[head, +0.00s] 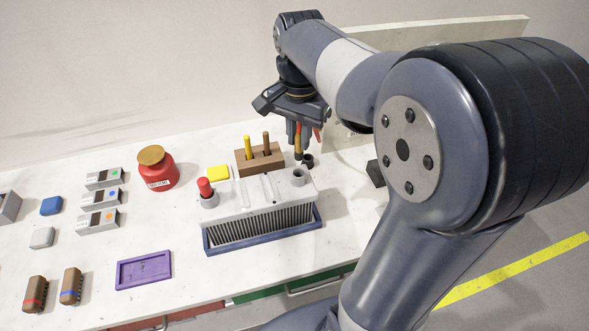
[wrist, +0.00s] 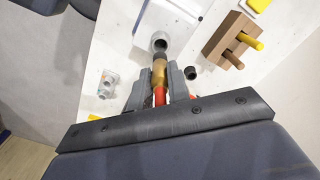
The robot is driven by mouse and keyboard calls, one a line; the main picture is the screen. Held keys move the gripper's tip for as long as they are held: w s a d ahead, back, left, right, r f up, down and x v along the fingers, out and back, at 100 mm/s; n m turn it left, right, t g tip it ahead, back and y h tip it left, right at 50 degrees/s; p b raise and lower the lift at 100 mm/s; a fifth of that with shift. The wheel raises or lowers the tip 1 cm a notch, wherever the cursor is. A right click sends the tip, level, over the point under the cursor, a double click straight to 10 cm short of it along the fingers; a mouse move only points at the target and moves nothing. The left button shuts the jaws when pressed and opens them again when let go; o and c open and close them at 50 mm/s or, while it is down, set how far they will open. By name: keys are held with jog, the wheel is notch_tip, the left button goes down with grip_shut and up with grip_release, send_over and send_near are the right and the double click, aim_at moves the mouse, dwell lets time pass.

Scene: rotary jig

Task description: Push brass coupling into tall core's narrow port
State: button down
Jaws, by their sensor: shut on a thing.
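The core (head: 262,200) is a pale grey block with dark fins, standing in a blue tray (head: 262,244). An open round grey port (head: 299,176) rises at its right end; the port also shows in the wrist view (wrist: 159,42). A red plug (head: 205,187) sits at the core's left end. My gripper (head: 298,142) is behind the port and shut on the brass coupling (wrist: 159,73), with red hose or grip parts (wrist: 160,96) showing between the fingers. The coupling's dark front end points at the port mouth. I cannot tell whether they touch.
A wooden block (head: 247,165) with yellow and brown pegs stands behind the core. A small black ring (wrist: 190,73) lies right of the fingers in the wrist view. A red canister (head: 158,172), yellow block (head: 217,172) and purple tray (head: 144,270) are to the left.

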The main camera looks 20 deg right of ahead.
aim_at(299, 158)
notch_tip(299, 158, down, 7)
jog(key=shift+f, duration=0.15)
dwell(0.4)
jog(key=shift+f, duration=0.15)
jog(key=c, duration=1.3)
grip_release()
jog(key=shift+c, duration=0.2)
notch_tip(299, 158, up, 12)
jog(key=shift+r, duration=0.2)
jog(key=shift+f, duration=0.1)
